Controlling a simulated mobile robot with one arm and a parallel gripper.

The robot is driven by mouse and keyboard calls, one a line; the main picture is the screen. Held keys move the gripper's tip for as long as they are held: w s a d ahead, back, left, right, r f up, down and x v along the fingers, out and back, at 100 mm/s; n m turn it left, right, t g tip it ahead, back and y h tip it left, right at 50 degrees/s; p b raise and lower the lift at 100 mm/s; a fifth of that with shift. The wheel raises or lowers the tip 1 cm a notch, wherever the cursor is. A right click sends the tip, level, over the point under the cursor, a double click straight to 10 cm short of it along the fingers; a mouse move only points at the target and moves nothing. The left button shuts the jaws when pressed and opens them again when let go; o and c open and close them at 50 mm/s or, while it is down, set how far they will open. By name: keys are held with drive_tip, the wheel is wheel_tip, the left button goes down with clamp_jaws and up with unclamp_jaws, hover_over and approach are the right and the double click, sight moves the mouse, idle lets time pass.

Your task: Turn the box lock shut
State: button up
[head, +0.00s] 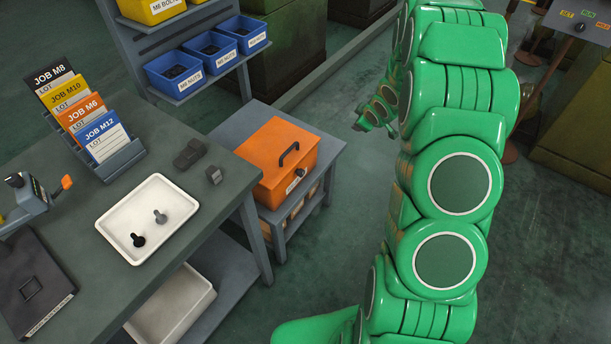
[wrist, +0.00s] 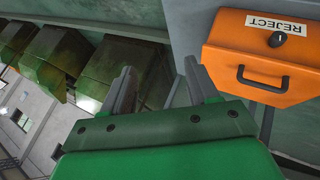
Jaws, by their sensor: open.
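The orange box (head: 278,160) stands with its lid down on a small grey table, with a black handle on top. In the wrist view the orange box (wrist: 250,60) is at the upper right, showing a REJECT label and a dark round lock (wrist: 277,40). Which way the lock is turned is too small to tell. My gripper (wrist: 158,78) is open and empty, apart from the box. It also shows in the head view (head: 359,126), to the right of the box.
The workbench (head: 215,215) at left holds a white tray (head: 175,195) with two bolts, dark blocks and job cards (head: 100,140). Blue bins (head: 215,50) are on a rack behind the box. Green machines stand at the back. The floor right of the small table (head: 325,165) is clear.

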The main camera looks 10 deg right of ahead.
wheel_tip(320, 180, down, 9)
drive_tip(key=w+a+n+t+y, duration=0.1)
drive_tip(key=w+a+n+y, duration=0.1)
drive_tip(key=y, duration=0.1)
drive_tip(key=n+t+y, duration=0.3)
drive_tip(key=y, duration=0.7)
approach(303, 174)
drive_tip(key=shift+x, duration=4.45)
drive_tip(key=c, duration=1)
